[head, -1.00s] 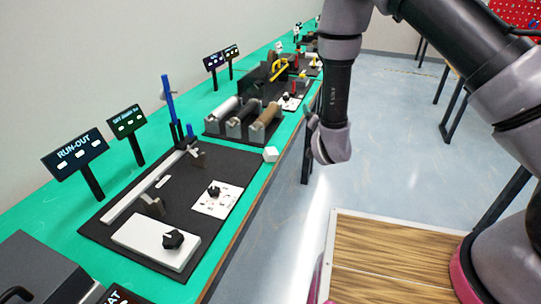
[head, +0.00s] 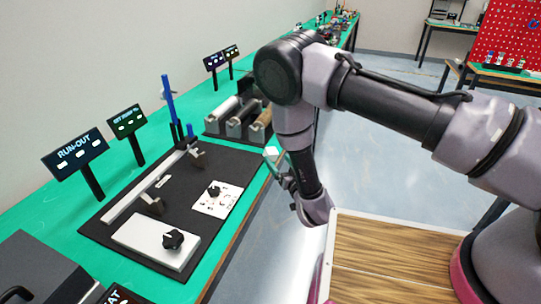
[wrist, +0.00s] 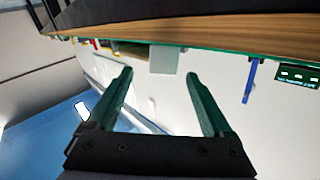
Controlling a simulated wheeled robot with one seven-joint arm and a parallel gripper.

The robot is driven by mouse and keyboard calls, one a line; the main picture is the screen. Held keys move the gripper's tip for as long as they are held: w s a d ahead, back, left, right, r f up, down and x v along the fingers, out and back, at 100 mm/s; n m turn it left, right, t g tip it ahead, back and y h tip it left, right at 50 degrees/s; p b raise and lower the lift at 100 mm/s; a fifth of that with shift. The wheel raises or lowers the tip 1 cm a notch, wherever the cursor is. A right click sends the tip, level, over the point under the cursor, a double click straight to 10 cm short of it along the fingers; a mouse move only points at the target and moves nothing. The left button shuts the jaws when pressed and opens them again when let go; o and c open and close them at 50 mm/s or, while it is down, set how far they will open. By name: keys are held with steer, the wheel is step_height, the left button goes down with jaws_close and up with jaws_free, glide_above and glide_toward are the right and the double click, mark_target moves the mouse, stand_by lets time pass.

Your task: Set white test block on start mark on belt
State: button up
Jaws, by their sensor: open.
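The white test block (head: 271,152) is a small pale cube near the bench's front edge, beside the roller stand. My gripper (head: 277,168) is right by it on the near side and partly covers it in the head view. In the wrist view the block (wrist: 163,59) looks greyish and sits beyond the tips of my two dark green fingers (wrist: 158,78), roughly between their lines. My gripper is open and empty. I cannot make out a belt or a start mark with certainty.
The roller stand (head: 211,129) is behind the block. The RUN-OUT sign (head: 75,151) stands at left. Open floor lies right of the bench.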

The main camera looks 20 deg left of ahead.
mark_target(273, 152)
steer(key=x, duration=0.5)
steer(key=shift+a+r, duration=0.15)
steer(key=shift+r, duration=0.25)
steer(key=shift+c, duration=0.3)
jaws_close()
